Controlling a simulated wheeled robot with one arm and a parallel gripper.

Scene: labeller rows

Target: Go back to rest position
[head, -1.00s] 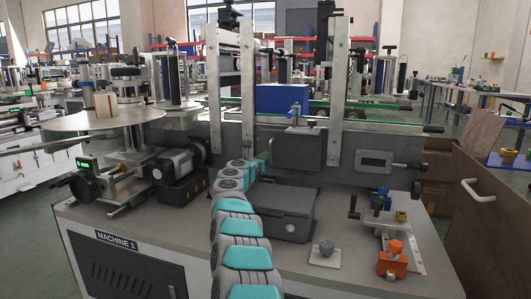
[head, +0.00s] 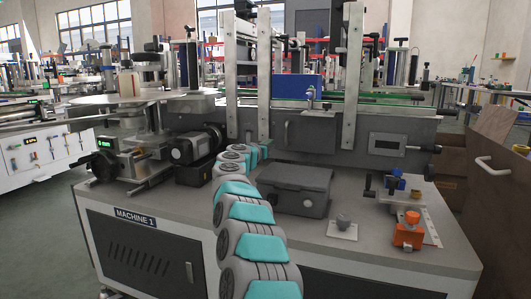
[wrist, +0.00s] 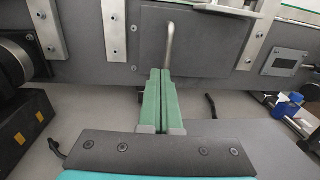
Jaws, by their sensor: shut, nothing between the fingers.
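My gripper (wrist: 161,72) shows in the wrist view as two green fingers pressed together, with nothing between them. In the head view it is small at the far end of my teal and grey arm (head: 264,145), which reaches forward over the machine (head: 140,255) marked MACHINE 1. The fingertips point at the machine's dark upright panel (wrist: 205,38). A bent metal handle (wrist: 172,42) on that panel shows just beyond the fingertips. I cannot tell whether they touch it.
A grey box (head: 295,190) sits on the machine top right of my arm. A black motor (head: 197,147) is left of my arm. A brown cabinet (head: 485,195) stands at the right. Floor is clear at lower left.

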